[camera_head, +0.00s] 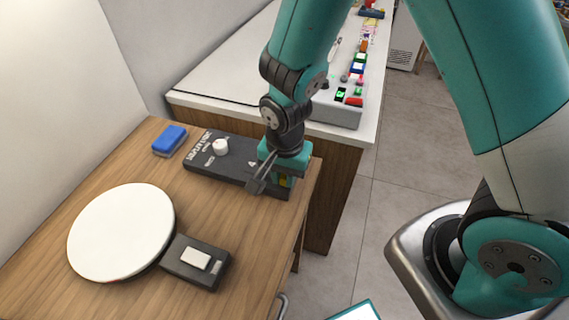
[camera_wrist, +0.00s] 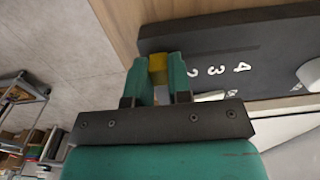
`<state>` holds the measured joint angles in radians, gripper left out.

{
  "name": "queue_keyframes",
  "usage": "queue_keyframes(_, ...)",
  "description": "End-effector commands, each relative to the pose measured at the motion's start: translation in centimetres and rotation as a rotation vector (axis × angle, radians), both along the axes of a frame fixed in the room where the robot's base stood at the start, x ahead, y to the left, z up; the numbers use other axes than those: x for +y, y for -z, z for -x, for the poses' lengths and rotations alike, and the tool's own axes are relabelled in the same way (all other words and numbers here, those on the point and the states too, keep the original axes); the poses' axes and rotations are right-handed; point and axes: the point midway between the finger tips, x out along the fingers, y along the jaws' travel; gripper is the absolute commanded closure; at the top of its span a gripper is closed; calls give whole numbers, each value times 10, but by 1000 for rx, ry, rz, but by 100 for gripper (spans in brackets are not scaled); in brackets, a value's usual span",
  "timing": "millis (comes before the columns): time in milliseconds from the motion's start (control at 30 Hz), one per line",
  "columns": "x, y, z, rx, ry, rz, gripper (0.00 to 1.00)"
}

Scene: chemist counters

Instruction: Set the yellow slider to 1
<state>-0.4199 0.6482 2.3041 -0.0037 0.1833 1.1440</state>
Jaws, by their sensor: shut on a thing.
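A dark control box (camera_head: 225,171) lies on the wooden counter, with a white round knob (camera_head: 221,147) toward its left end. In the wrist view the box (camera_wrist: 225,42) shows white numbers 4, 3 and 2 in a row; no 1 can be made out. The yellow slider (camera_wrist: 157,68) sits between my gripper's two teal fingers, beside the 2 end of the row. My gripper (camera_head: 279,177) points down at the right end of the box, shut on the slider. In the head view the fingers and wrist hide most of the slider, so its exact setting cannot be read.
A blue sponge-like block (camera_head: 170,139) lies left of the box. A round white plate (camera_head: 122,232) with a dark base unit (camera_head: 195,262) stands in front. A second counter behind carries a light panel (camera_head: 337,113) with several coloured buttons.

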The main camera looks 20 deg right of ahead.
Motion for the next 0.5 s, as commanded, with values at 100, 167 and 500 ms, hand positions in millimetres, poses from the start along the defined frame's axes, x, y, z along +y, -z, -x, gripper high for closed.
queue_keyframes(100,-3,0,1,2,0,9,100)
queue_keyframes(167,-4,0,1,2,1,10,100)
queue_keyframes(500,-4,0,1,4,2,9,55)
